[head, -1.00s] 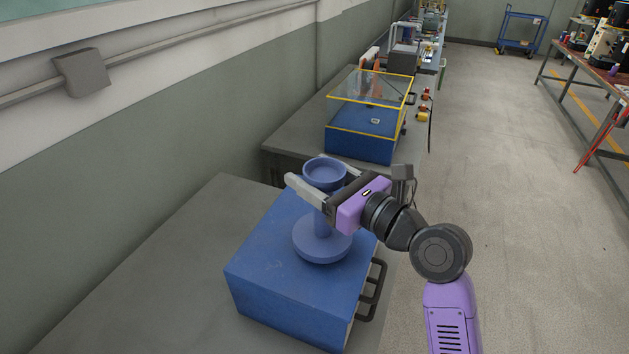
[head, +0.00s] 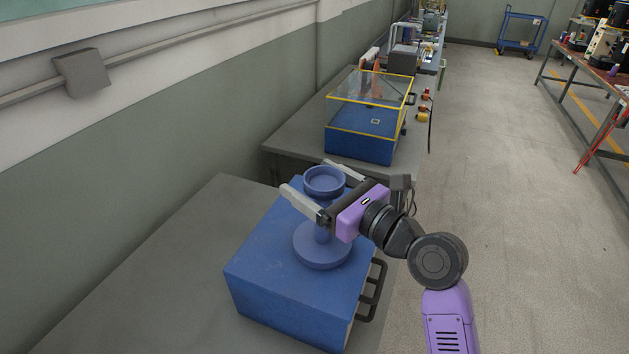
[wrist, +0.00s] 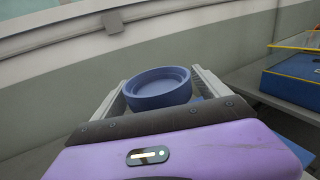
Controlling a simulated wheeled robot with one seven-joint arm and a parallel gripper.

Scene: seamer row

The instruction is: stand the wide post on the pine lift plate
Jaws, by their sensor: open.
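The wide post (head: 322,250) is blue and spool-shaped, with a broad round foot, a narrower stem and a cup-like top. It stands upright on top of a blue box (head: 275,275) in the head view. Its cup top also shows in the wrist view (wrist: 158,88). My gripper (head: 308,178) is open, with one finger on each side of the post just below its cup, apart from it as far as I can see. No pine-coloured lift plate shows; whether a plate lies under the foot is hidden.
The blue box has dark handles (head: 374,290) on its right side and sits on a grey bench (head: 130,290). Behind is another bench with a yellow-framed clear cover over a blue base (head: 362,147).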

